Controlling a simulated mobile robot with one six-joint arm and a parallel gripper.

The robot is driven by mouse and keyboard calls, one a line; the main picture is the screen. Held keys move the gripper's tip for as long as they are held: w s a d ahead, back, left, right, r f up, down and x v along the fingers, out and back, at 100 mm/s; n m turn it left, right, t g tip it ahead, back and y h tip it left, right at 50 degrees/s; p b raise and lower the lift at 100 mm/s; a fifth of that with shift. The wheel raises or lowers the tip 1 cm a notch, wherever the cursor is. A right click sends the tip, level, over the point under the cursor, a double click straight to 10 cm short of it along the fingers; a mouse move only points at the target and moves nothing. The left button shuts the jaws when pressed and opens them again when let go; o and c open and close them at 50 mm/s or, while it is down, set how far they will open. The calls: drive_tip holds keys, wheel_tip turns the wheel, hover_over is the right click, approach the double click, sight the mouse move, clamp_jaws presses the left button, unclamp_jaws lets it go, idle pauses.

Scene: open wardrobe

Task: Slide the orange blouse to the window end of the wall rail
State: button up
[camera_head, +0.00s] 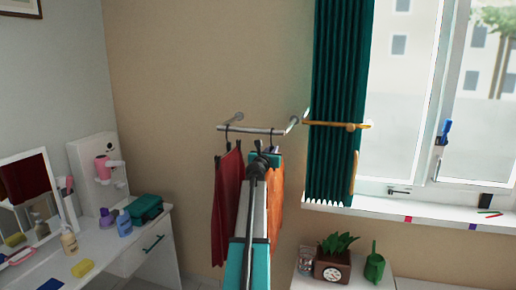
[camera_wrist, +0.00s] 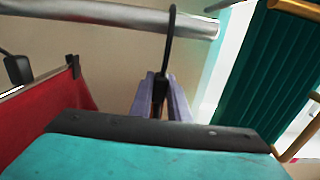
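The orange blouse (camera_head: 278,190) hangs from the wall rail (camera_head: 250,130) by a dark hook, right of a red garment (camera_head: 226,205). My arm covers much of its left side in the head view. My gripper (camera_head: 262,158) is just below the rail at the blouse's hanger. In the wrist view, the fingers of my gripper (camera_wrist: 160,95) stand close on both sides of the black hanger hook (camera_wrist: 171,45), whose neck fills the gap between them. The hook loops over the rail (camera_wrist: 120,14). The blouse's cloth is hidden in the wrist view.
A green curtain (camera_head: 338,90) on a yellow-brown holder (camera_head: 340,125) hangs right of the rail, beside the window (camera_head: 400,90). A plant pot (camera_head: 333,266) and a green can (camera_head: 375,265) stand below. A white dressing table (camera_head: 150,255) is at the left.

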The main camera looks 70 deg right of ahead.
drive_tip(key=o, duration=0.5)
drive_tip(key=shift+a, duration=0.2)
drive_tip(key=shift+s+a+b, duration=0.2)
drive_tip(key=shift+a+b, duration=0.35)
drive_tip(key=shift+a, duration=2.1)
drive_tip(key=shift+s+a+b, duration=0.15)
drive_tip(key=shift+a+b, duration=0.4)
drive_tip(key=shift+a, duration=3.5)
drive_tip(key=shift+r, duration=0.1)
